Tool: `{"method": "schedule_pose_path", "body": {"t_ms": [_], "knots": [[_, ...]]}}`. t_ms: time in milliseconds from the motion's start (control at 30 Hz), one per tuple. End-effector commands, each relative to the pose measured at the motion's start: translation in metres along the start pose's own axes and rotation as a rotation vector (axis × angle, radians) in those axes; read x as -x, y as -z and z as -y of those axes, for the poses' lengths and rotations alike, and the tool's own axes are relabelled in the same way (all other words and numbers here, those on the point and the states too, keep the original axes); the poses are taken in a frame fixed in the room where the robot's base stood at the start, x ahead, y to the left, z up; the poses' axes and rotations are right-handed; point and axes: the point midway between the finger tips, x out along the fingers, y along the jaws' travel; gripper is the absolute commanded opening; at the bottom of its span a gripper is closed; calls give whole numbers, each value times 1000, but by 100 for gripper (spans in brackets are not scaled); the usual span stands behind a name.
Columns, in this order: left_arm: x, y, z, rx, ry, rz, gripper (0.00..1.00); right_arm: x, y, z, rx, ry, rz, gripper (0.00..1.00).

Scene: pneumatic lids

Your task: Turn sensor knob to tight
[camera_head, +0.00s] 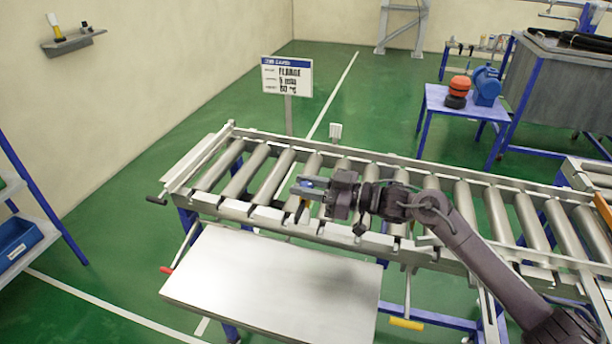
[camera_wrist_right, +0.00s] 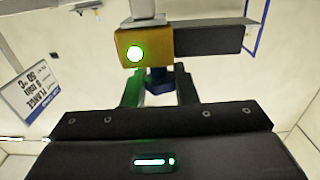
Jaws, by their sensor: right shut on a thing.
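The sensor is a yellow block with a lit green lamp and a dark grey bar beside it, in the right wrist view (camera_wrist_right: 180,42). Its blue knob (camera_wrist_right: 158,78) sits between the fingers of my right gripper (camera_wrist_right: 159,88), which is shut on it. In the head view my right gripper (camera_head: 305,187) is over the roller conveyor near its front rail, with a bit of blue at its fingers. The knob's exact turn angle cannot be told. My left gripper is not in view.
The roller conveyor (camera_head: 230,207) runs across the middle. A bare metal table (camera_head: 270,285) stands in front. A sign (camera_head: 287,77) stands behind the conveyor; it also shows in the right wrist view (camera_wrist_right: 35,95). A blue table (camera_head: 470,108) stands at the back right.

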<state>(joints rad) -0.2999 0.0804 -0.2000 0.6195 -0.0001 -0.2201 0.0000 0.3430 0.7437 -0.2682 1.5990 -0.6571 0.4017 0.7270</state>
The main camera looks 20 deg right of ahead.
Motion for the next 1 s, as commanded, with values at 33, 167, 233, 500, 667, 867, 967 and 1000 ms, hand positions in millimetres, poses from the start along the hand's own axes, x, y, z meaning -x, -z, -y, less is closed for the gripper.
{"method": "schedule_pose_path", "body": {"t_ms": [33, 167, 233, 500, 667, 867, 967, 1000], "knots": [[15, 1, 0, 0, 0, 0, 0, 0, 5, 3, -9, -40, 1, 3], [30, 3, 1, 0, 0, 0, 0, 0, 5, 3, -13, -163, 1, 3], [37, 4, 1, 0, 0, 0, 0, 0, 4, 3, -14, -230, 0, 3], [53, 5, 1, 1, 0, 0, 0, -1, 2, 3, -22, -489, -2, 3], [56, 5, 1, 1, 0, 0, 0, -1, 0, 3, -28, -640, -1, 3], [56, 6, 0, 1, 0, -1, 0, -2, -1, 3, -33, -827, 0, 3], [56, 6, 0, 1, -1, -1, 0, -2, -1, 3, -35, -916, -1, 3], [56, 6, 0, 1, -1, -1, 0, -2, -1, 3, -35, -949, 0, 3]]}}
